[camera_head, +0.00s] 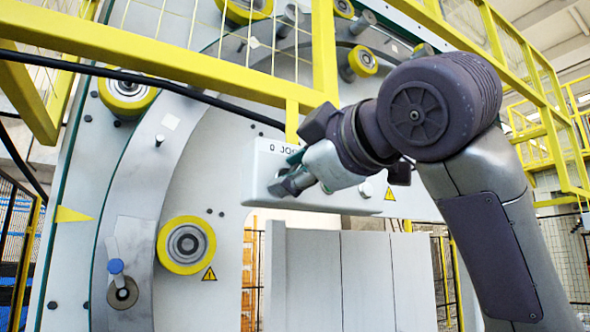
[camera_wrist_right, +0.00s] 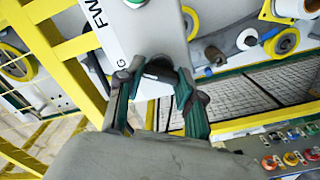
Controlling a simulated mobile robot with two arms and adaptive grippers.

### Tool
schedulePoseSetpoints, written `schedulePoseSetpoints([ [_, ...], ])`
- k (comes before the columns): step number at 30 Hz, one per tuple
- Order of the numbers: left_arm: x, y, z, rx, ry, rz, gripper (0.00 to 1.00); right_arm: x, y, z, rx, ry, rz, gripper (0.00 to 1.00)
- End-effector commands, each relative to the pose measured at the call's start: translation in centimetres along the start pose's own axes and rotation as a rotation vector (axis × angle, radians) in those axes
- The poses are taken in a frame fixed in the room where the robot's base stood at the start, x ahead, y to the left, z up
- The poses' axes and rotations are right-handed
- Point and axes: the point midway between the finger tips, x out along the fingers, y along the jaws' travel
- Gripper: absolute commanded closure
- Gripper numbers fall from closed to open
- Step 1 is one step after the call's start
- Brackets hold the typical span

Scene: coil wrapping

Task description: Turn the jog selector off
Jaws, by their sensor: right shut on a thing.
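A white control box (camera_head: 262,170) hangs from the yellow frame in the head view, with lettering that reads "0 JO" before my gripper covers the rest. The box also shows at the top of the wrist view (camera_wrist_right: 145,30), with "FW" and "G" partly visible. My right gripper (camera_head: 288,183) is at the front of the box. In the wrist view my right gripper (camera_wrist_right: 155,84) has its two fingers closed around the dark jog selector knob (camera_wrist_right: 159,68). The knob's pointing direction cannot be told, and the knob is hidden in the head view. My left gripper is not in view.
Yellow railing (camera_head: 170,58) surrounds the box above and to the left. Behind stands a large ring machine with yellow rollers (camera_head: 186,245). A dark cable (camera_head: 150,82) crosses the upper left. A panel with several coloured buttons (camera_wrist_right: 290,158) is at lower right of the wrist view.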

Motion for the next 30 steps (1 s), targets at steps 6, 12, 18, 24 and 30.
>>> schedulePoseSetpoints([
  [6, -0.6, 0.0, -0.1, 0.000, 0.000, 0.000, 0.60, 0.0, 0.1, 0.0, -0.203, -0.001, 0.002, 0.98],
  [12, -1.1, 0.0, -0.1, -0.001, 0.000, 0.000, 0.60, 0.0, 0.0, 0.0, -0.366, 0.000, 0.001, 0.98],
  [18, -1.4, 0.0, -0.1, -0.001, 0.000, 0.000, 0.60, 0.0, -0.1, 0.0, -0.488, -0.001, 0.000, 0.98],
  [24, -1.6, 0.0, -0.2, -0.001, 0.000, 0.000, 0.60, 0.0, -0.2, 0.0, -0.563, 0.000, 0.000, 0.98],
  [30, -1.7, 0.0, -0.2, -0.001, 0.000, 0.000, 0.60, 0.0, -0.2, 0.0, -0.595, 0.001, 0.000, 0.98],
])
